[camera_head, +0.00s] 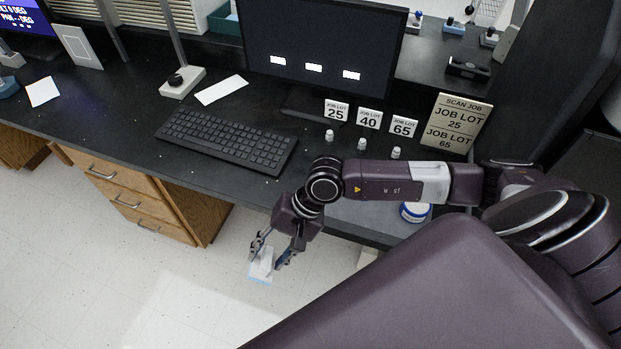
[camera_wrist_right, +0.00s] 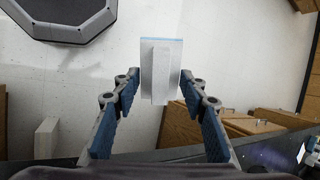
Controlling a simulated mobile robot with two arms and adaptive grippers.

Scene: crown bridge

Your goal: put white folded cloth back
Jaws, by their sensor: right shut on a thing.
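The white folded cloth (camera_head: 262,264) is a small white block with a blue lower edge in the head view. My right gripper (camera_head: 266,256) is shut on it and holds it in the air in front of the desk, over the floor. In the right wrist view the cloth (camera_wrist_right: 162,70) stands upright between the fingers of my right gripper (camera_wrist_right: 160,86), with a blue line at its top edge. My left gripper is not in view.
The black desk (camera_head: 130,108) holds a keyboard (camera_head: 228,141), a monitor (camera_head: 320,50), job lot signs (camera_head: 368,118), small white bottles and a blue-and-white jar (camera_head: 415,212) near the right front edge. Wooden drawers (camera_head: 135,200) stand below. Floor in front is open.

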